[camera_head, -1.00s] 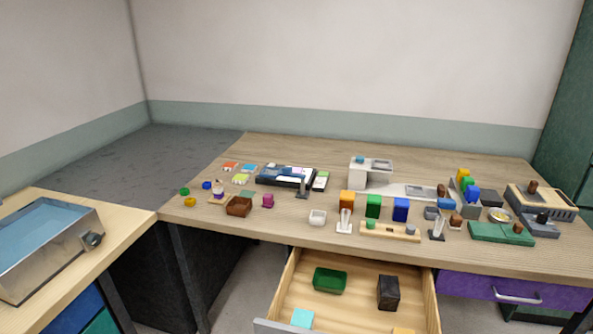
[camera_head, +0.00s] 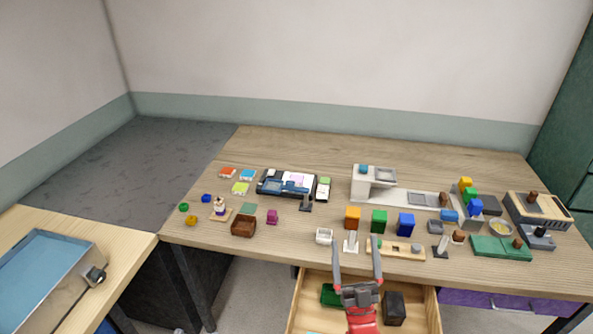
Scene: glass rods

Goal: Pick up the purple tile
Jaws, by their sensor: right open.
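A small pale purple tile (camera_head: 296,180) appears to lie on the dark-framed tray (camera_head: 262,190) at the middle back of the table; at this size its exact outline is hard to tell. My right gripper (camera_head: 356,246) is red with two grey fingers. It is open and empty, over the table's front edge and the open drawer, well in front and to the right of the tile, and not touching it. My left gripper is not in view.
A magenta block (camera_head: 272,217) and a brown box (camera_head: 243,227) stand in front. Orange, green and blue blocks (camera_head: 379,221) stand behind the gripper. An open wooden drawer (camera_head: 306,301) sticks out below.

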